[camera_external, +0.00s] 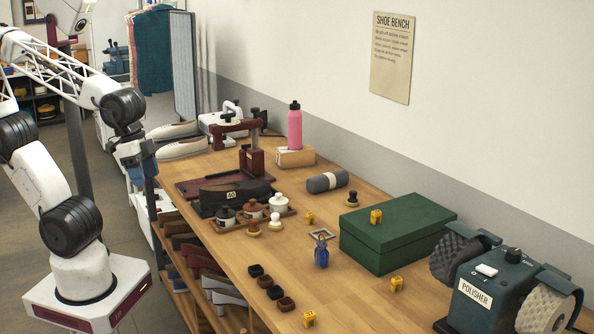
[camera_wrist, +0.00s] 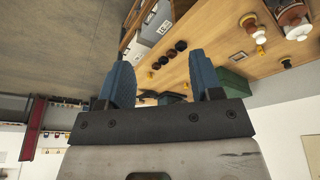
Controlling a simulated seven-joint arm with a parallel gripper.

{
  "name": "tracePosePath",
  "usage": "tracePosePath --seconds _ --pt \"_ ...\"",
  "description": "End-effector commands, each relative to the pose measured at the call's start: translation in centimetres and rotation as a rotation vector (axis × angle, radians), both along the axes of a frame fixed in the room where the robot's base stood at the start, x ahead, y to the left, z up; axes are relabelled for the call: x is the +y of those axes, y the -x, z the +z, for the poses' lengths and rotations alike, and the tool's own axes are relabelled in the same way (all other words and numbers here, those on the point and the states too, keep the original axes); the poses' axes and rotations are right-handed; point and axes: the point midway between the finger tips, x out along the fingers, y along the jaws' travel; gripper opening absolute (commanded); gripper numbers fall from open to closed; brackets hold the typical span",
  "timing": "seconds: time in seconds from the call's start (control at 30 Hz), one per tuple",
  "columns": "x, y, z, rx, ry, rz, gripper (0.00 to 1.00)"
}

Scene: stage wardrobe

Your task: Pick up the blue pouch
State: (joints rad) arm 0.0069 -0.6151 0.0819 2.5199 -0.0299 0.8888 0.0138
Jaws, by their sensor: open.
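The blue pouch (camera_external: 321,252) is small and stands on the wooden bench (camera_external: 236,250), just left of the green box and in front of a small grey square frame. My gripper (camera_external: 138,176) is off the bench's left side, well away from the pouch and higher than the bench top. In the wrist view my gripper (camera_wrist: 161,78) shows two blue fingers spread wide with nothing between them. I cannot make out the pouch for certain in the wrist view.
A green box (camera_external: 391,235) stands close right of the pouch. Several yellow tagged blocks, such as one yellow block (camera_external: 396,284), lie around. Small dark cups (camera_external: 275,292) line the front edge. A polisher (camera_external: 505,290) stands at the right, a pink bottle (camera_external: 295,127) at the back.

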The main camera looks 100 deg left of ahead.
Motion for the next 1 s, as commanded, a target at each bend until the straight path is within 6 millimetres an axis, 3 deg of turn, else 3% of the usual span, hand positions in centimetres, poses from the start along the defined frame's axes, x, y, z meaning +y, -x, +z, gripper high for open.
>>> tracePosePath --seconds 0.17,0.53,1.0 --pt "-0.4 -4.1 -0.8 -0.073 0.040 0.036 0.59" --pt "-0.5 -16.3 -3.6 -0.319 0.140 0.192 0.59" --pt "2.9 -29.4 -9.0 -0.641 0.175 0.457 0.59"
